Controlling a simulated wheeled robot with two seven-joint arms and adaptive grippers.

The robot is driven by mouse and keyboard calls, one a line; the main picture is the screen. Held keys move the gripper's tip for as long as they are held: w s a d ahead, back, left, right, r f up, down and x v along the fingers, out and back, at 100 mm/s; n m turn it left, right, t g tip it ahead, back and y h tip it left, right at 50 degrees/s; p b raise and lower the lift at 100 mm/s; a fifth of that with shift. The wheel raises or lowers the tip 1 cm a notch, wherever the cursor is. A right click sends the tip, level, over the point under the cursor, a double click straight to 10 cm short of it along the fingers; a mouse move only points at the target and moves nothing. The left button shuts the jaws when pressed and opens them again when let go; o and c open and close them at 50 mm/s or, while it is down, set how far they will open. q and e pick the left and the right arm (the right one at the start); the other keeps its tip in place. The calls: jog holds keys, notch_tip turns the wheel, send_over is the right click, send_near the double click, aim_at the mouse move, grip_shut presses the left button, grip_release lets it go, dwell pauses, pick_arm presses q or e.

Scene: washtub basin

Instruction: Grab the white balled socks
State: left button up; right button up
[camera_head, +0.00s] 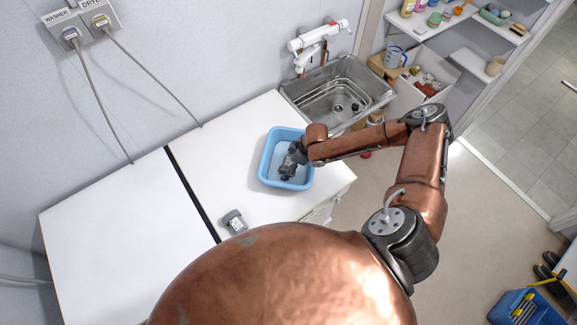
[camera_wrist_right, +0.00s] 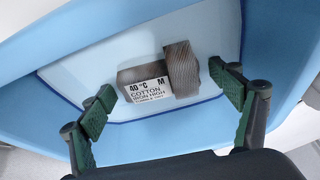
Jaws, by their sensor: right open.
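A grey-brown ribbed folded bundle (camera_wrist_right: 181,68), possibly balled socks, lies in the light blue washtub basin (camera_head: 264,170). It has a white label reading 40 °C, M and cotton. I see no white balled socks in either view. My right gripper (camera_head: 289,168) reaches down into the basin. In the right wrist view the right gripper (camera_wrist_right: 164,102) is open, its green-padded fingers on either side of the bundle and apart from it. In the head view the gripper mostly hides the bundle. My left gripper is not in view.
The basin stands on a white worktop (camera_head: 110,235), with a steel sink (camera_head: 325,90) behind it. A small grey item (camera_head: 235,222) with a light patch lies on the worktop to the front left. Shelves hold bottles at the upper right. The left worktop is clear.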

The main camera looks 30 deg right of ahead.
jog(key=shift+f, duration=0.25)
jog(key=shift+c, duration=0.4)
jog(key=c, duration=1.2)
